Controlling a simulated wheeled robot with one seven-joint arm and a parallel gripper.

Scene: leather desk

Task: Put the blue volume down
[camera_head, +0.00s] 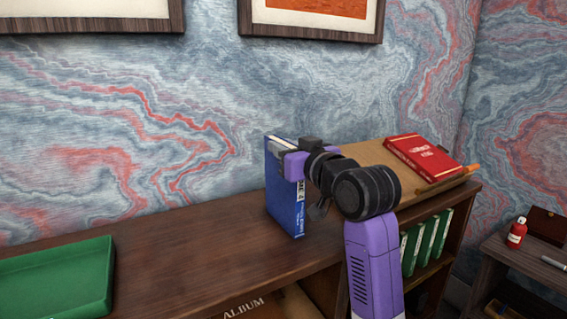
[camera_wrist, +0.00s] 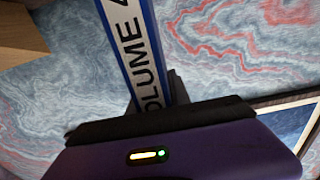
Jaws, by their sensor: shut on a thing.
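The blue volume (camera_head: 284,205) stands upright at the back of the dark wooden shelf top (camera_head: 190,262) in the head view. My gripper (camera_head: 296,165) is shut on its upper part. In the wrist view the volume's white spine (camera_wrist: 138,50) with dark lettering reads "VOLUME 4" and runs down between the jaws of my gripper (camera_wrist: 160,112). The book's lower edge appears at or very near the shelf top; I cannot tell whether it touches.
A red book (camera_head: 422,157) lies on a tan board (camera_head: 372,153) to the right. A green tray (camera_head: 58,280) sits at left. Green books (camera_head: 428,243) stand on a lower shelf. A side table at far right holds a red bottle (camera_head: 516,233). The middle shelf top is clear.

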